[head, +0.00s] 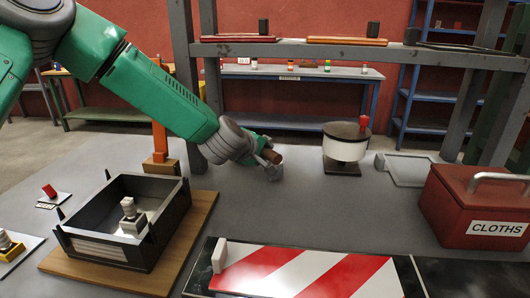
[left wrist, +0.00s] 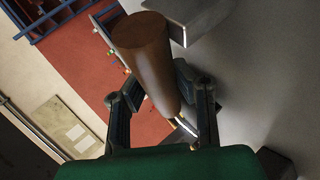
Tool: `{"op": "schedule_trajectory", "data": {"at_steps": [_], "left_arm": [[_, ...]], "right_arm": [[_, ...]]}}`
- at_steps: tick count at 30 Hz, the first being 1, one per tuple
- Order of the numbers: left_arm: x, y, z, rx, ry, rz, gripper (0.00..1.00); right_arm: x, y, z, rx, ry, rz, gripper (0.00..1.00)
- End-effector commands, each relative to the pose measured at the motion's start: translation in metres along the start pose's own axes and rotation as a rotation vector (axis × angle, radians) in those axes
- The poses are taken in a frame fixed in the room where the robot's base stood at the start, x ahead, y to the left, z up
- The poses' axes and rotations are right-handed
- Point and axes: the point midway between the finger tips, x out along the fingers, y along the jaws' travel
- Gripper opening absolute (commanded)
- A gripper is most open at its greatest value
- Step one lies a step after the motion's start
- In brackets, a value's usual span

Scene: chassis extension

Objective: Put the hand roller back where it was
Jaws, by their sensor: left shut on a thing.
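The hand roller's brown handle (head: 272,156) shows at the tip of my left gripper (head: 268,163) in the head view, above the grey table. In the left wrist view the brown handle (left wrist: 143,52) sits between the two fingers (left wrist: 160,100), which are shut on it. A thin metal rod (left wrist: 186,127) shows at its lower end. A grey block-like part (left wrist: 197,18) shows behind the handle's top; I cannot tell whether it belongs to the roller. The rest of the roller is mostly hidden by the gripper. My right gripper is not in view.
A white drum (head: 345,146) on a dark base stands right of the gripper. A grey tray (head: 408,172) and red CLOTHS box (head: 475,205) lie further right. A dark open frame (head: 95,212) stands left, a striped board (head: 310,272) in front. A grey rail (head: 330,50) crosses behind.

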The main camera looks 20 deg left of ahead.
Motion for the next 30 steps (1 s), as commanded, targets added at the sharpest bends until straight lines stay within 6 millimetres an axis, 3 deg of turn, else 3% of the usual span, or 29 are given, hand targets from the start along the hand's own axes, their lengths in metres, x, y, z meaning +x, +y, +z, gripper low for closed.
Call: {"op": "schedule_trajectory", "data": {"at_steps": [23,24,26,30], "left_arm": [[0.006,-0.009,0.002,0.0,0.0,0.001,0.0],[0.006,-0.009,0.002,0.0,0.0,0.001,0.28],[0.006,-0.009,0.002,0.0,0.0,0.001,0.45],[0.006,-0.009,0.002,0.0,0.0,0.0,0.45]], "right_arm": [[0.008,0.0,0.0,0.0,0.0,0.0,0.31],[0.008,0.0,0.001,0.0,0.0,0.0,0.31],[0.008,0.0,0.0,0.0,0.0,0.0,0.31],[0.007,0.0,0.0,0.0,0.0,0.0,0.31]]}}
